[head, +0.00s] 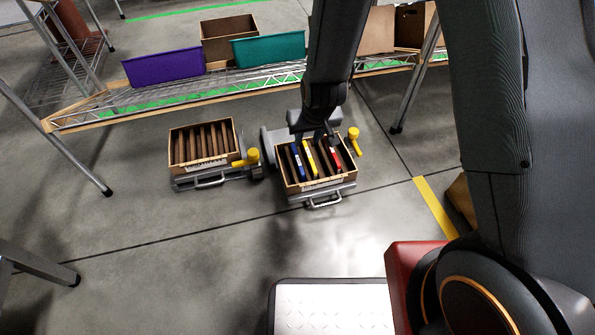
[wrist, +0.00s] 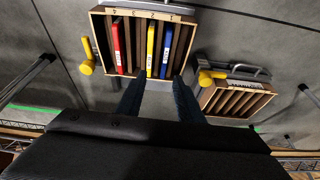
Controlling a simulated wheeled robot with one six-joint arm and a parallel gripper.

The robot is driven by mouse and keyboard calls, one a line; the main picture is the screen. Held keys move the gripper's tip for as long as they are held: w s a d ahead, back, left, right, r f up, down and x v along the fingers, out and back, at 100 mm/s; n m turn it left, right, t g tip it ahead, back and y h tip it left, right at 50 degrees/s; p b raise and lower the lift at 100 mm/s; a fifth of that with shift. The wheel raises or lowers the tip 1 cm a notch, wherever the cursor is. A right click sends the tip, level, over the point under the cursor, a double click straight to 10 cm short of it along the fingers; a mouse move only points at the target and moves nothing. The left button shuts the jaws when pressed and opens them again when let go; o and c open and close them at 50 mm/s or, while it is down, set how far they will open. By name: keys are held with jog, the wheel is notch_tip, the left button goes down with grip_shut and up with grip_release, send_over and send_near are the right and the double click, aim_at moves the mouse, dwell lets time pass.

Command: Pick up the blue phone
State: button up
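The blue phone (head: 298,162) stands on edge in a slot of the right wooden carton (head: 318,187), left of a yellow phone (head: 309,158) and a red phone (head: 335,158). In the wrist view the blue phone (wrist: 166,50) shows right of the yellow phone (wrist: 151,48), with the red phone (wrist: 116,45) further left. My gripper (head: 314,138) is over the carton's far edge. In the wrist view my gripper (wrist: 157,80) has its two fingers spread and nothing between them. The fingertips appear apart from the blue phone; the exact height gap is unclear.
A second slotted carton (head: 203,163) with no coloured phones stands to the left. Yellow knobs (head: 353,134) stand beside the carton stands. A wire shelf (head: 130,100) behind carries a purple bin (head: 163,67), a teal bin (head: 268,49) and cardboard boxes. The floor in front is clear.

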jog(key=b, duration=0.3)
send_near(298, 158)
jog(key=shift+a+f, duration=0.15)
jog(key=shift+f, duration=0.25)
jog(key=b+x, duration=0.5)
jog(key=x, duration=0.3)
jog(key=shift+w+r+b, duration=0.1)
jog(key=shift+b, duration=0.2)
grip_shut()
